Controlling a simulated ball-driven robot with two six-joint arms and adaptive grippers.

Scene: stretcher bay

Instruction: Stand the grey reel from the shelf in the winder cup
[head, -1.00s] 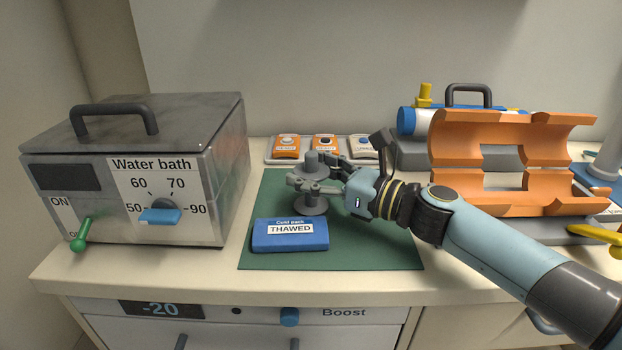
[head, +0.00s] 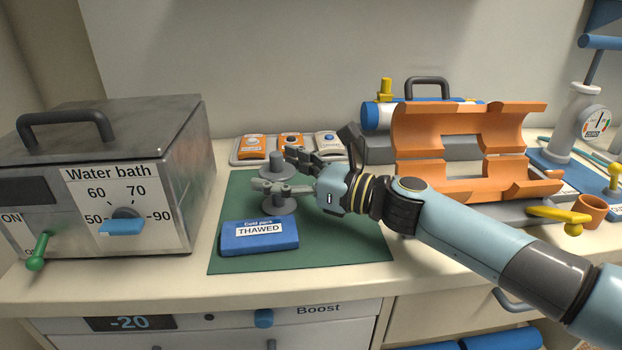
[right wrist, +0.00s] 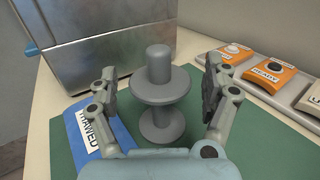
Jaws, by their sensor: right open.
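The grey reel (head: 277,161) stands upright on the green mat (head: 345,243). It has a round post on top and two wide flanges; the right wrist view shows it whole (right wrist: 159,91). My right gripper (head: 276,170) is open, with one finger on each side of the reel. In the right wrist view (right wrist: 158,93) there are gaps between both fingers and the reel. In the head view the near finger hides part of the reel's middle. I cannot pick out the winder cup for certain; a brown cup (head: 592,209) stands at the far right. My left gripper is not in view.
A blue pack marked THAWED (head: 260,238) lies just in front of the reel. The water bath (head: 75,215) stands left. A tray of switches (head: 238,152) lies behind. An orange open cradle (head: 470,150) and a gauge pump (head: 585,120) stand right. The mat's front right is clear.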

